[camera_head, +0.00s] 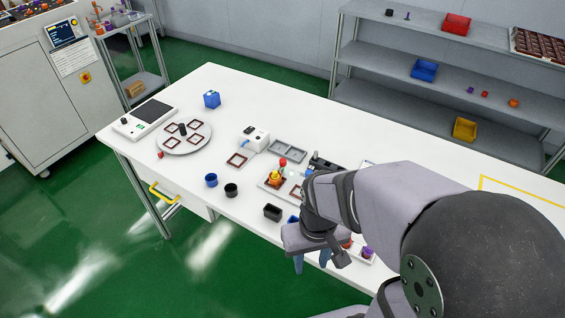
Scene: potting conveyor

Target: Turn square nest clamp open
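My gripper (312,263) hangs near the front edge of the table, right of centre, with its two blue fingers pointing down. The fingers look apart, with nothing seen between them. A pale fixture plate (265,184) lies on the table behind and left of my gripper. On it stands a yellow and orange piece (275,176) below a red knob (283,161). A square brown-framed nest (296,191) shows beside it, partly hidden by my arm. I cannot tell which part is the square nest clamp or how it is turned.
A round plate (172,147) with several square frames lies at the left. Blue (211,180) and black (231,190) cups and a black box (272,212) stand near the front edge. A white device (256,138) and grey tray (288,151) sit behind.

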